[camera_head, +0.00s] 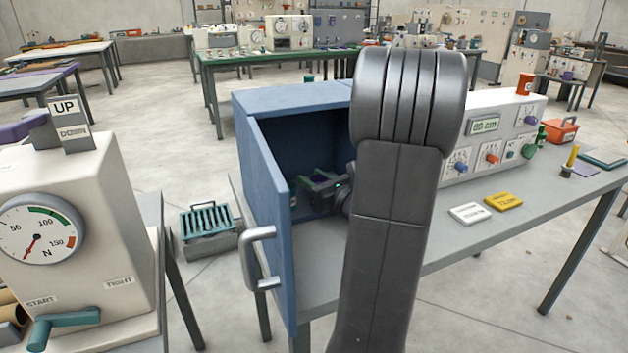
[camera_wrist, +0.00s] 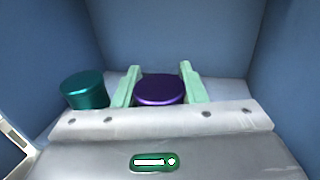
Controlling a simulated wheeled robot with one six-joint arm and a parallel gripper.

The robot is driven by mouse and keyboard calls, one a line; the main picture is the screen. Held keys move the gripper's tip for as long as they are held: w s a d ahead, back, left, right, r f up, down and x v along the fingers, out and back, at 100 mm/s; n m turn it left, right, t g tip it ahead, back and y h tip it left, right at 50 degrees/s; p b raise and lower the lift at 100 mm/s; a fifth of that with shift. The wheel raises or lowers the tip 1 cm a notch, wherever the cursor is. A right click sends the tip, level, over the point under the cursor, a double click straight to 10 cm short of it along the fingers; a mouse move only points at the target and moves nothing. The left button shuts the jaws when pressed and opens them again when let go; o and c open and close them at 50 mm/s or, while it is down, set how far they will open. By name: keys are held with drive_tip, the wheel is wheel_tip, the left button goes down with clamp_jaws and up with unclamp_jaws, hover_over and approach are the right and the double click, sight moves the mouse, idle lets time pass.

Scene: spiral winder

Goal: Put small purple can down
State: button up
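The small purple can (camera_wrist: 160,89) is between the two pale green fingers of my gripper (camera_wrist: 159,88) in the wrist view. Its sides meet both fingers, with no clear gap, so my gripper looks shut on it. Its lower part is hidden behind my gripper's body, and I cannot tell whether its base touches the floor of the compartment. In the head view my gripper (camera_head: 318,184) is inside the open blue cabinet (camera_head: 290,98); the can is not distinguishable there.
A teal can (camera_wrist: 84,91) stands to the left of my gripper inside the cabinet. The blue door (camera_head: 268,225) with its grey handle (camera_head: 257,258) is swung open at the left. White and yellow blocks (camera_head: 503,202) lie on the grey bench (camera_head: 470,232) right of my arm.

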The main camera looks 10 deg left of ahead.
drive_tip(key=o, duration=0.4)
drive_tip(key=shift+c, duration=0.2)
drive_tip(key=shift+r, duration=0.1)
drive_tip(key=shift+s+d+r, duration=0.1)
drive_tip(key=shift+d, duration=0.05)
drive_tip(key=v, duration=1.1)
drive_tip(key=shift+s+d+p, duration=0.25)
drive_tip(key=shift+p, duration=0.1)
